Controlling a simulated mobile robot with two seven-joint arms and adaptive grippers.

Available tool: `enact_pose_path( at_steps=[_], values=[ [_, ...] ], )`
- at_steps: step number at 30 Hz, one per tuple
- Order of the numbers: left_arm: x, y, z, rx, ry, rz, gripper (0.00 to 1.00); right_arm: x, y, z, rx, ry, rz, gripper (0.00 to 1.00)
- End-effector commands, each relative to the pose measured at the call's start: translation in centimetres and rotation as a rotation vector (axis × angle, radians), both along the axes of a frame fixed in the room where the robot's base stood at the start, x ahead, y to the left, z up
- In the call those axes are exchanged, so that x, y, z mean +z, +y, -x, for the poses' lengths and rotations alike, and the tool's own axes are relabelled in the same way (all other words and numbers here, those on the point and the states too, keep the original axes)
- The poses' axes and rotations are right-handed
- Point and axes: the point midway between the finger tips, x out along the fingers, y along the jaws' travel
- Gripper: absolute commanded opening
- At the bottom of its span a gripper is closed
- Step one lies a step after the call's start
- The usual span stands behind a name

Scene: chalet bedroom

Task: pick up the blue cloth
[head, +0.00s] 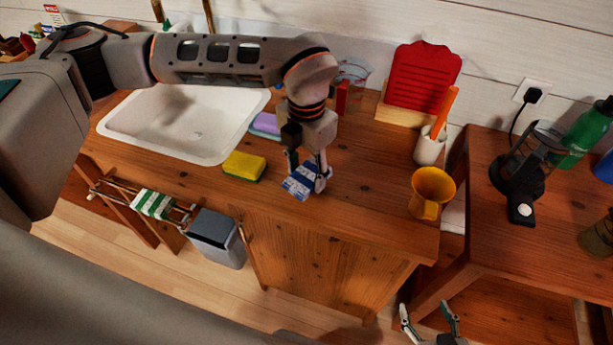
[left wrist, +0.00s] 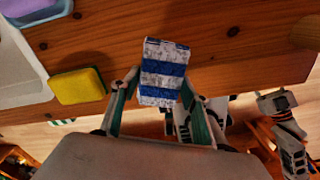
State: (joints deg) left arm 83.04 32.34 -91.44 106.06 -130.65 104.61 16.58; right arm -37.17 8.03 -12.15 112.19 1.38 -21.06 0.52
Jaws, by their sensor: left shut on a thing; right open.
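The blue cloth (head: 299,184), blue-and-white striped, is at the front part of the wooden counter. It also shows in the left wrist view (left wrist: 163,72), between my fingers. My left gripper (head: 309,176) reaches down from above and is shut on the cloth. In the left wrist view my left gripper's fingers (left wrist: 160,103) stand on either side of the cloth's lower end. Whether the cloth still touches the counter is hard to tell. My right gripper (head: 430,325) is open and empty at the bottom edge of the head view, low in front of the counter.
A yellow-green sponge (head: 244,166) lies left of the cloth, beside the white sink (head: 180,120). An orange mug (head: 431,191) stands to the right near the counter edge. A green-striped cloth (head: 152,204) hangs on a rack below. Bare counter (head: 360,190) lies between cloth and mug.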

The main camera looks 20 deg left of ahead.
Motion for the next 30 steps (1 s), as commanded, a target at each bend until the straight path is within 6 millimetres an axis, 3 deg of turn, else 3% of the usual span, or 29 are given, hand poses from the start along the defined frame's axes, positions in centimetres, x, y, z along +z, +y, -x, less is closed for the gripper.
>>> enact_pose_path(
  at_steps=[12,18,24,30],
  values=[
    [11.0,0.0,-0.2,0.002,-0.007,0.0,0.26,0.1,0.1,-0.1,-0.001,-0.004,-0.003,0.62],
    [15.1,0.0,-0.1,0.0,-0.005,0.001,0.26,0.1,0.1,-0.1,-0.001,-0.004,-0.003,0.62],
    [17.2,0.0,-0.1,0.0,-0.002,0.001,0.26,0.0,0.1,-0.1,0.0,-0.004,-0.002,0.62],
    [17.5,0.1,0.0,-0.025,-0.001,0.0,0.26,-0.1,0.1,0.0,0.0,-0.001,-0.001,0.62]
  ],
)
